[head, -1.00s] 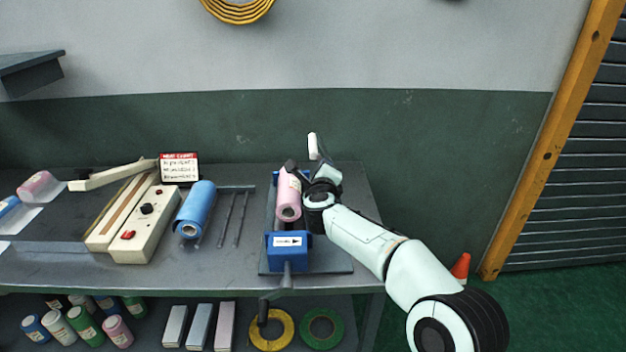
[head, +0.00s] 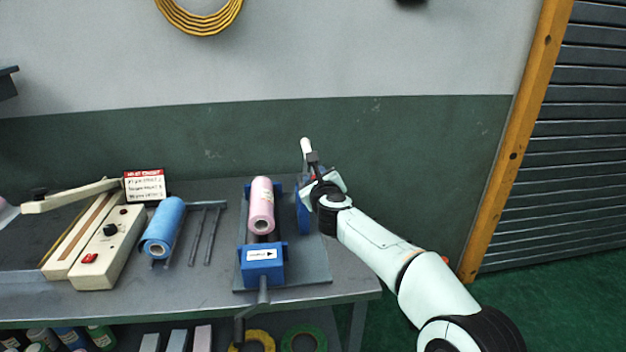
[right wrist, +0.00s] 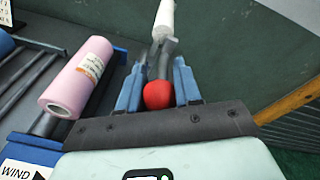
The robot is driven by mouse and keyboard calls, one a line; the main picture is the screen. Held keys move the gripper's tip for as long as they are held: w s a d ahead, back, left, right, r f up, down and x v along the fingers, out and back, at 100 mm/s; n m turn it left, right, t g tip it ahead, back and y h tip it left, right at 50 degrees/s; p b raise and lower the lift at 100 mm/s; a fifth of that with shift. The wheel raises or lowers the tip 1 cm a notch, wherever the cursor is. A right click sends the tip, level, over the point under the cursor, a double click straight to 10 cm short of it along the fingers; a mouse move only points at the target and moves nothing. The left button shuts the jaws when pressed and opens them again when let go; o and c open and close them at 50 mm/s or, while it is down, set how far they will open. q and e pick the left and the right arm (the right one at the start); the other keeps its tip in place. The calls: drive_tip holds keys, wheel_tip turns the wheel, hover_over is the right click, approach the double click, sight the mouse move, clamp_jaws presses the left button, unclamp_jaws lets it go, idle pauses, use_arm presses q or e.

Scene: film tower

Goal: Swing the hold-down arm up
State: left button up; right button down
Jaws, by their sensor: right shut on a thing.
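The hold-down arm, a grey bar with a white end roller (head: 305,147) and a red knob (right wrist: 158,95), stands raised to the right of the pink film roll (head: 261,205), clear of it. My right gripper (right wrist: 158,88) is shut on the hold-down arm at the red knob, with a blue finger on either side. In the head view my right gripper (head: 318,178) is at the right of the winder, and its fingers are partly hidden. The pink roll lies on the blue winder stand (head: 263,267). The arm's pivot cannot be made out. My left gripper is out of view.
A blue roll (head: 163,227) on a rack, a cream heat sealer (head: 110,250) with its lever up and a red-headed card (head: 144,186) stand to the left on the grey bench. The winder's crank (head: 250,312) overhangs the front edge. The wall is behind.

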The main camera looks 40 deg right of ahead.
idle(0.3)
drive_tip(key=c, duration=0.8)
unclamp_jaws()
drive_tip(key=shift+s+d, duration=0.1)
drive_tip(key=b+v, duration=0.1)
drive_tip(key=v, duration=1.2)
drive_tip(key=shift+s+f, duration=0.1)
drive_tip(key=shift+s, duration=0.1)
